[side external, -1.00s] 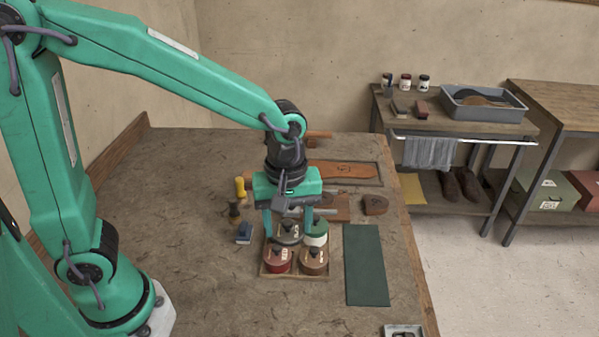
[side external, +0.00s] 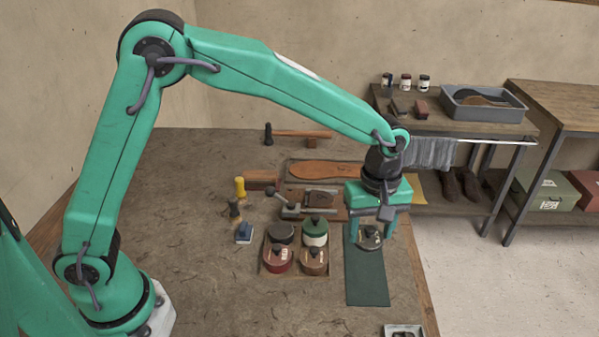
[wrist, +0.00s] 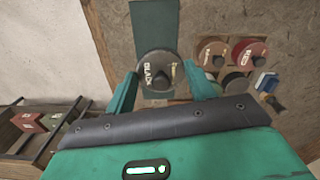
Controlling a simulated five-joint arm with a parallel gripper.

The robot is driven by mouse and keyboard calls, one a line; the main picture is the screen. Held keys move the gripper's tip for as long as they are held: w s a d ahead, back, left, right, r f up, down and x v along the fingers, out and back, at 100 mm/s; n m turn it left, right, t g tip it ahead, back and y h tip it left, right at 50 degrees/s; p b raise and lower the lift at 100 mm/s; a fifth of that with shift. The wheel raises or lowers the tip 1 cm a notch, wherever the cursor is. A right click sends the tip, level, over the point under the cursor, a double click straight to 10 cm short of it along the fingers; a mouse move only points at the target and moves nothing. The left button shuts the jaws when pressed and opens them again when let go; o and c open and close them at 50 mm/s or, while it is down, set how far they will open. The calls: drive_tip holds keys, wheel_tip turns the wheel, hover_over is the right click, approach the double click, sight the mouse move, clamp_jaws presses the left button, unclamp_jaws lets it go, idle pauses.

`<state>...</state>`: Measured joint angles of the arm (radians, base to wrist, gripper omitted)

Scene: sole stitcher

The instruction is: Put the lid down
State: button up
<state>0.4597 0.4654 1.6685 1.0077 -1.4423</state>
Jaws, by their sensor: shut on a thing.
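The dark grey round lid (side external: 369,240), with a knob on top, is held between the two fingers of my gripper (side external: 371,232). It is over the far part of the dark green mat (side external: 367,285); I cannot tell whether it touches the mat. In the wrist view the lid (wrist: 158,67) reads "BLACK" and sits between the fingertips, with the green mat (wrist: 153,25) behind it. The black tin (side external: 281,235) stands without a lid at the back left of a tray (side external: 296,273).
Lidded red (side external: 278,259), brown (side external: 314,261) and green (side external: 315,231) tins share the tray. A blue block (side external: 243,232), small tools and a clamp (side external: 290,208) stand left and behind. The mat's near part is clear. The bench's right edge is close to the mat.

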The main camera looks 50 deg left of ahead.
drive_tip(key=shift+w+d+f, duration=0.15)
drive_tip(key=shift+w+d, duration=0.1)
drive_tip(key=shift+d, duration=0.05)
drive_tip(key=w+a+f, duration=0.4)
drive_tip(key=w+a, duration=0.1)
drive_tip(key=w+a+f, duration=0.3)
drive_tip(key=shift+w+a, duration=0.1)
drive_tip(key=shift+w, duration=0.1)
drive_tip(key=shift+f, duration=2.05)
drive_tip(key=shift+f, duration=0.1)
drive_tip(key=o, duration=1)
drive_tip(key=shift+c, duration=0.2)
